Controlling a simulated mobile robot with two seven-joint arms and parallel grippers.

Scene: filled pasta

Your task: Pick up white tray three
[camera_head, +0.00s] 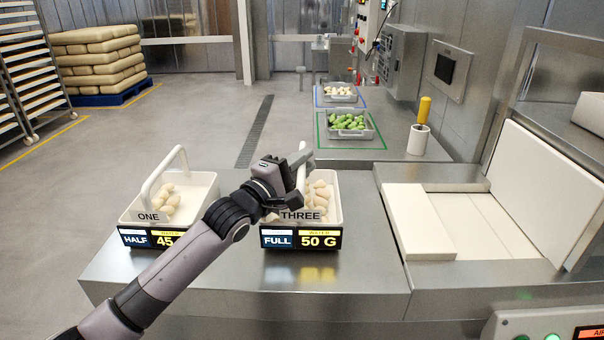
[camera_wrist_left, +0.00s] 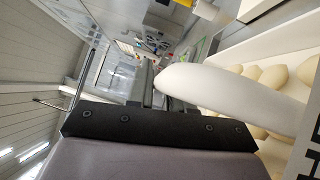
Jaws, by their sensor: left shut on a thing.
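White tray three (camera_head: 337,208) stands on the steel counter with a "THREE" label on its front and pale filled pasta inside. My left gripper (camera_head: 301,162) is at the top of its white arched handle, shut on it. The handle (camera_wrist_left: 225,90) fills the middle of the left wrist view, with pasta pieces (camera_wrist_left: 273,76) behind it. My arm and gripper hide the left part of tray three in the head view. My right gripper is not in view.
White tray one (camera_head: 205,207) with pasta stands to the left, its handle up. Display signs (camera_head: 318,240) sit before both trays. A white board (camera_head: 418,222) lies in a recess at the right. A green-filled tray (camera_head: 348,124) stands farther back.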

